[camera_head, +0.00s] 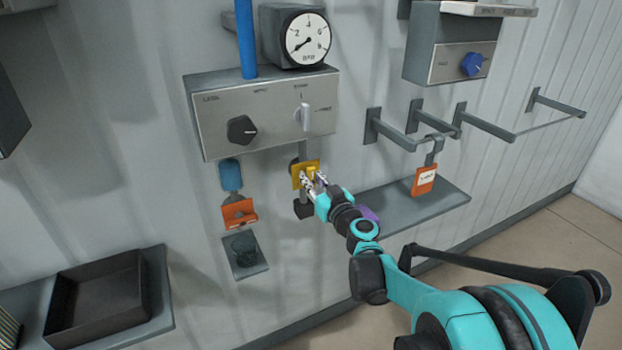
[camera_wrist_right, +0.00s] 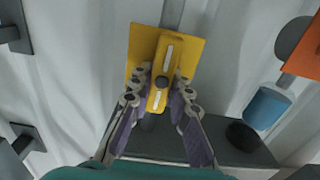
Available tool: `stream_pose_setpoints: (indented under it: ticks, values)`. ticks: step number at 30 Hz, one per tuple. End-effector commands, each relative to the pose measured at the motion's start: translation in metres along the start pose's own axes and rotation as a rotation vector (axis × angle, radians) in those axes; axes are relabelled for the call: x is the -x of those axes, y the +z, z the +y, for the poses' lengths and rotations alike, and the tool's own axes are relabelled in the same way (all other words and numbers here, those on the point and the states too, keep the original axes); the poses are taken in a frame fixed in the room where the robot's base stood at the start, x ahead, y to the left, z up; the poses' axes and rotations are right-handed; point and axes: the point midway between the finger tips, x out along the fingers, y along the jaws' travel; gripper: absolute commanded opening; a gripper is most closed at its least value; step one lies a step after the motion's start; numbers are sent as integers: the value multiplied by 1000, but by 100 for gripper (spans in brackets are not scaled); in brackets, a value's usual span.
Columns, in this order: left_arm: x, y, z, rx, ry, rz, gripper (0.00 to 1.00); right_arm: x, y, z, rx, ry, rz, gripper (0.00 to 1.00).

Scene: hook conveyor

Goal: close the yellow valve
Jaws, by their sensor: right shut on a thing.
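The yellow valve shows in the head view as a yellow plate (camera_head: 298,176) with a small yellow handle (camera_head: 311,170), on the wall below the grey control box. In the right wrist view the yellow handle (camera_wrist_right: 168,52) is a bar with white marks and a dark centre pivot, in front of the yellow plate (camera_wrist_right: 193,48). It lies lengthwise, slightly tilted, roughly along the grey pipe behind it. My right gripper (camera_head: 315,182) is at the valve. In the wrist view its fingers (camera_wrist_right: 162,88) are shut on the handle's lower part, one on each side. My left gripper is not in view.
The control box (camera_head: 270,125) with dials and a pressure gauge (camera_head: 307,39) is above. An orange valve (camera_head: 239,212) with a blue cylinder (camera_head: 230,174) is to the left. Wall hooks, an orange tag (camera_head: 424,181) and a grey shelf (camera_head: 400,215) are to the right. A black tray (camera_head: 97,305) is lower left.

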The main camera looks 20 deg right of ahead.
Motion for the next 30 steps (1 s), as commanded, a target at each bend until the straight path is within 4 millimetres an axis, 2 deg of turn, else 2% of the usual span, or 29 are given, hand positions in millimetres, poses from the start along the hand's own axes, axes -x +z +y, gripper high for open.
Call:
stream_pose_setpoints:
  ticks: [11,30]
  values:
    - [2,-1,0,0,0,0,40,0,0,2,-181,0,0,0]
    - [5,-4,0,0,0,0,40,0,3,6,-781,0,0,0]
